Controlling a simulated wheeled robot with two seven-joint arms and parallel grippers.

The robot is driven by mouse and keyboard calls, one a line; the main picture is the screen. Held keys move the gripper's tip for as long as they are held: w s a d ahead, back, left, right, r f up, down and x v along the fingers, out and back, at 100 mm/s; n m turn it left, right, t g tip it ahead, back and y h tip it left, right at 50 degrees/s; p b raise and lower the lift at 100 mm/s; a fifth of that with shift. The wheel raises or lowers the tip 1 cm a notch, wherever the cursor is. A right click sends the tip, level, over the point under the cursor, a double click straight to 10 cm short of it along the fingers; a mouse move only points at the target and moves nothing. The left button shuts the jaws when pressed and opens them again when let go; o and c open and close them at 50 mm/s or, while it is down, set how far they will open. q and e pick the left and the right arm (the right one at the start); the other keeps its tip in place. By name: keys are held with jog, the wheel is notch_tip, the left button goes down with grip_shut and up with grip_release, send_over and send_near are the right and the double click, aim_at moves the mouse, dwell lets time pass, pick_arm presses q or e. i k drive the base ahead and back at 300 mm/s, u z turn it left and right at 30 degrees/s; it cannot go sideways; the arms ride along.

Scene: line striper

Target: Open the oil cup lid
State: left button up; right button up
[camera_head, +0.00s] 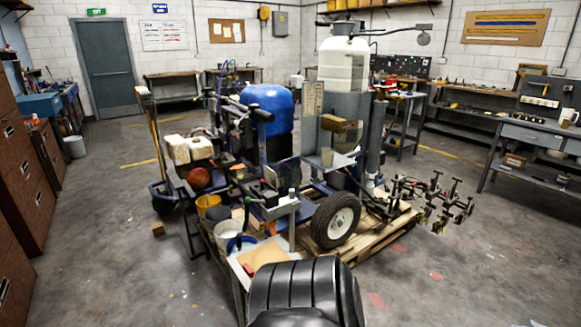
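A line striper (335,225) with a black-tyred wheel stands on a wooden pallet (365,252) in the middle of the workshop. A white tank (343,68) rises at its back right. A blue rounded tank (266,104) stands left of that. I cannot make out the oil cup or its lid among the many small parts, so I cannot tell whether the lid is open or shut. Neither of my grippers can be seen in the head view.
A yellow bucket (207,204) and a white bucket (228,236) stand at the machine's left front. Clamp-like metal parts (432,200) stick out at its right. Brown drawer cabinets (22,165) line the left edge. A workbench (540,140) stands at the right. The front right floor is clear.

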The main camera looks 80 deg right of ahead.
aim_at(240, 166)
jog(key=z, duration=0.8)
jog(key=i, duration=3.35)
jog(key=z, duration=3.2)
